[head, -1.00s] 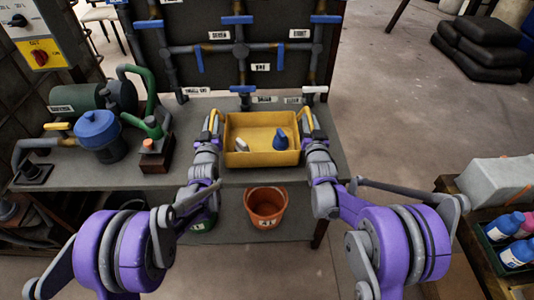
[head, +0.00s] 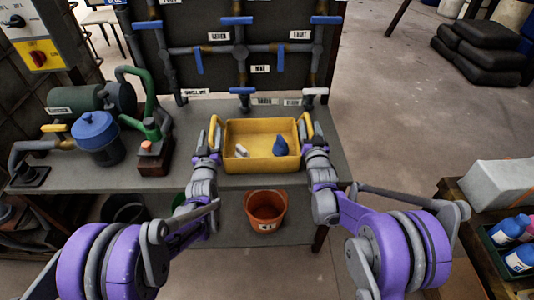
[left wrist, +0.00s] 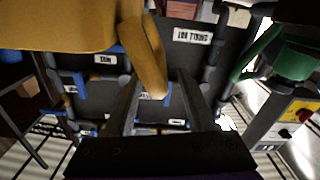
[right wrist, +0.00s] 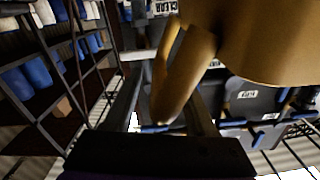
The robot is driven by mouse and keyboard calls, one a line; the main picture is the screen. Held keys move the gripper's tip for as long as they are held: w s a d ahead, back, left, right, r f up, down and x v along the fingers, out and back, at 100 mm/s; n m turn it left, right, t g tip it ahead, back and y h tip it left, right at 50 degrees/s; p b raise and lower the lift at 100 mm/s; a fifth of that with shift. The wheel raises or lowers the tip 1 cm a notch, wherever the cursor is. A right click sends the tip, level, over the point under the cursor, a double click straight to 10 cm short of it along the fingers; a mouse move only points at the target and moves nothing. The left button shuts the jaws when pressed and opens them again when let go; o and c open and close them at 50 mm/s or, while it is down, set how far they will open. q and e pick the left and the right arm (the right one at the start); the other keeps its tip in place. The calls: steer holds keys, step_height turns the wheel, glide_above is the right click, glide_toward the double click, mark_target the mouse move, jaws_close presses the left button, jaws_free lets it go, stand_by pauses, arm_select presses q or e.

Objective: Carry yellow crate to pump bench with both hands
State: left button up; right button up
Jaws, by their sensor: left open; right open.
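The yellow crate (head: 262,162) sits on the grey pump bench (head: 240,181), with a blue item (head: 280,146) and a small white item (head: 241,150) inside. My left gripper (head: 213,149) is open just in front of the crate's left handle (head: 214,132). In the left wrist view that handle (left wrist: 143,60) shows between the open fingers. My right gripper (head: 310,146) is open by the right handle (head: 304,126). In the right wrist view that handle (right wrist: 185,80) lies between or just beyond the fingers; contact cannot be told.
A green pump (head: 75,98), a blue-lidded pot (head: 98,130) and a red-button box (head: 153,154) stand on the bench left of the crate. Valve pipes (head: 240,50) rise behind it. An orange bucket (head: 265,208) is below. A cart with bottles (head: 515,232) stands right.

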arm_select(q)
steer(key=s, duration=0.8)
steer(key=shift+s, duration=0.15)
arm_select(e)
steer(key=s, duration=1.2)
steer(key=shift+d, duration=0.1)
